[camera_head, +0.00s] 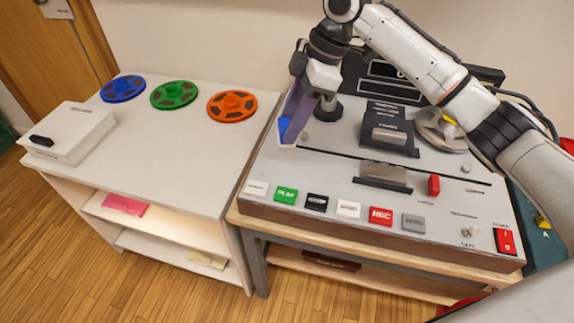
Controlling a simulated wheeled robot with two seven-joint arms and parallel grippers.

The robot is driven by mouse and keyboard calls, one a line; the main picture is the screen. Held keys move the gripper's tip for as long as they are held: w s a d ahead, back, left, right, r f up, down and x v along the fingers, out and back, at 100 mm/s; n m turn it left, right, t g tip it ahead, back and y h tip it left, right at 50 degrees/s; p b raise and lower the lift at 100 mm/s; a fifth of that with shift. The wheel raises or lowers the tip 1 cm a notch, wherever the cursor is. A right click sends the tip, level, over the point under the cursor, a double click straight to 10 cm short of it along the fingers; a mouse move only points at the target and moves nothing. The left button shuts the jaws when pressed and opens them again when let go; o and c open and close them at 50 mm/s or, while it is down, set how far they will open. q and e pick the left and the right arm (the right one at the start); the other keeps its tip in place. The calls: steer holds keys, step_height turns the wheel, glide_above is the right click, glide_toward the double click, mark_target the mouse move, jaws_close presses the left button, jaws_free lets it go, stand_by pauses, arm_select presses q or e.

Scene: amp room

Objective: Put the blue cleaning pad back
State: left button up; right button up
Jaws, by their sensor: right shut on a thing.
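A blue piece, apparently the blue cleaning pad (284,126), shows low inside a pale purple holder (292,113) at the left edge of the tape machine (340,170). Most of the pad is hidden by the holder and my gripper. My right gripper (303,92) is over this holder, pointing down. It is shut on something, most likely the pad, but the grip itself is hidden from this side. I cannot tell whether the pad is fully seated. My left gripper is not in view.
The white shelf unit (180,150) at left carries blue (122,89), green (174,95) and orange (232,106) reels and a white box (70,133). A gap separates it from the machine's table. Several buttons line the machine's front. My right arm crosses above the machine.

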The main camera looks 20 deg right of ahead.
step_height(320, 180, down, 9)
steer(key=shift+f, duration=0.1)
stand_by(0.3)
steer(key=shift+f, duration=0.1)
steer(key=o, duration=1.4)
steer(key=v, duration=1.2)
